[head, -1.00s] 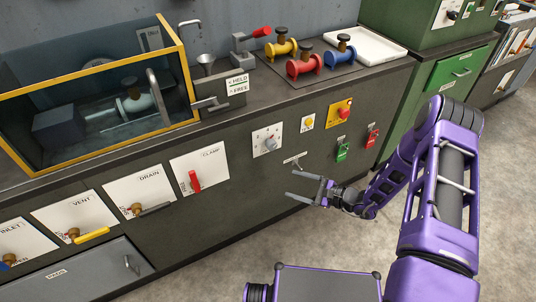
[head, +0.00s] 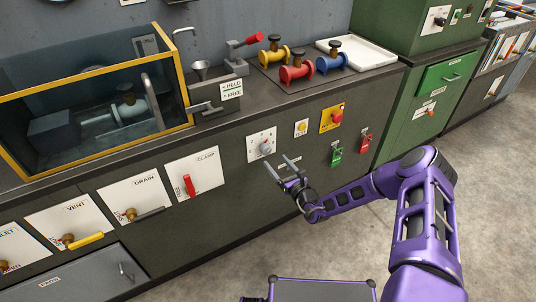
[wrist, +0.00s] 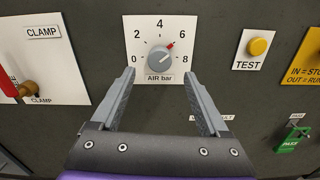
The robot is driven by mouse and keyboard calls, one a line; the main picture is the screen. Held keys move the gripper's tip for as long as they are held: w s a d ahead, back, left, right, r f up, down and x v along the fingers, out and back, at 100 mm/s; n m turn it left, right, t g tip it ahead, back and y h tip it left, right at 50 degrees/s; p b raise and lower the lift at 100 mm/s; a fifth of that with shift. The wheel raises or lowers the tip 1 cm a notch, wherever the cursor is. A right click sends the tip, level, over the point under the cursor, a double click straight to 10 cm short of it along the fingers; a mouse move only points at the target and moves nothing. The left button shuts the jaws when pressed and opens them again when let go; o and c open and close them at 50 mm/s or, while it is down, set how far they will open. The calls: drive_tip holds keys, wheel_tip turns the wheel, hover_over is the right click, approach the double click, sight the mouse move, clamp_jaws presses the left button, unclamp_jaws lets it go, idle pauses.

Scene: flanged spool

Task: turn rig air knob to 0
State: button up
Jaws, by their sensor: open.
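The rig air knob (head: 266,148) is a round grey dial on a white plate on the dark front panel. In the wrist view the knob (wrist: 160,59) sits under the marks 0 to 8, labelled "AIR bar". My gripper (head: 282,166) is open and empty, just below and in front of the knob plate. In the wrist view its two fingers (wrist: 160,88) stand either side of the knob's lower area, apart from it.
Left of the knob is the CLAMP plate with a red handle (head: 189,185). To its right are a yellow TEST button (head: 301,127) and a red button on a yellow plate (head: 337,117). Green (head: 336,157) and red (head: 365,141) tags hang lower right. Coloured spools stand on the bench above.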

sight(267, 151)
drive_tip(key=b+x, duration=0.1)
drive_tip(key=x, duration=0.5)
drive_tip(key=shift+w+a, duration=0.25)
drive_tip(key=shift+w, duration=0.05)
clamp_jaws()
